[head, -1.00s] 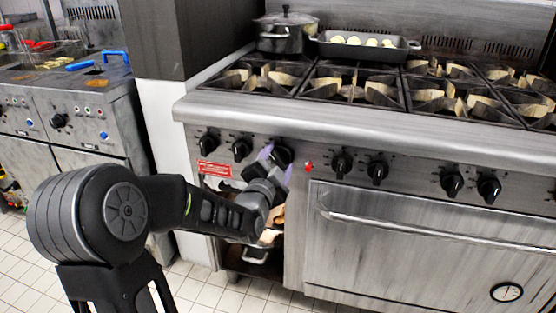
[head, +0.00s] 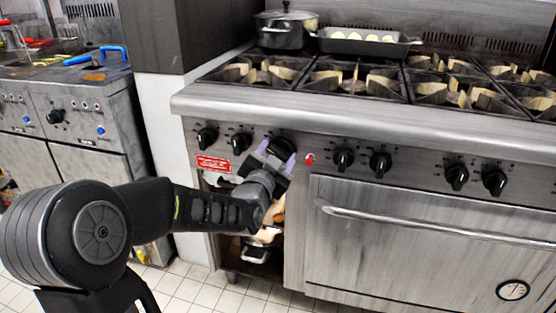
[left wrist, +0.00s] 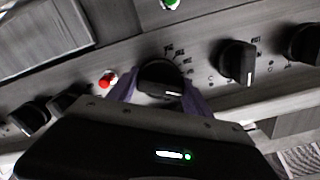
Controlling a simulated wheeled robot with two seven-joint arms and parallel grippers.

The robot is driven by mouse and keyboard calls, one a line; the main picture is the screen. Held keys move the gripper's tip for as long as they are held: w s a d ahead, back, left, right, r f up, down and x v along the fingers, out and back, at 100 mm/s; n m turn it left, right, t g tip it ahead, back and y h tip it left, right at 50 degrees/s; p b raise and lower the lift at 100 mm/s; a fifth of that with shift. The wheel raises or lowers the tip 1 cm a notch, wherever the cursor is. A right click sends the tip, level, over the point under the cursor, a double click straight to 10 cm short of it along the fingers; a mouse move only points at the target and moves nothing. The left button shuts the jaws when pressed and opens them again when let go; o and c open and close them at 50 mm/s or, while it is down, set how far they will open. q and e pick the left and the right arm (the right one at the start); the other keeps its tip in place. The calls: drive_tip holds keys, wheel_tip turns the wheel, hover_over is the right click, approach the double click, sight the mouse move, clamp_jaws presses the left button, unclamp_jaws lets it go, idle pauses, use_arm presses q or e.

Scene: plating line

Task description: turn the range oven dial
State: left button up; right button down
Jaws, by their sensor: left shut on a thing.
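The range oven dial (head: 282,147) is a black knob on the steel front panel, just left of a small red light. My left gripper (head: 276,154) reaches up to it from below, with purple finger pads on either side of it. In the left wrist view the dial (left wrist: 160,78) sits between the two pads of my left gripper (left wrist: 160,92), and its white mark shows at the lower right. The gripper is shut on the dial and hides part of it. My right gripper is not in view.
Other black knobs (head: 343,159) line the panel on both sides. The oven door handle (head: 420,227) sticks out at the lower right. A lidded pot (head: 284,33) and a tray (head: 365,46) stand on the range. An open shelf lies below the gripper.

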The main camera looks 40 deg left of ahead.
use_arm(q)
drive_tip(key=n+b, duration=0.7)
drive_tip(key=n, duration=0.1)
drive_tip(key=shift+f, duration=0.25)
drive_tip(key=n+b, duration=0.2)
drive_tip(key=shift+n, duration=0.4)
drive_tip(key=shift+r+n+b, duration=0.1)
drive_tip(key=shift+n+b, duration=0.85)
drive_tip(key=shift+n, duration=0.25)
drive_tip(key=shift+r, duration=0.1)
drive_tip(key=o, duration=1.3)
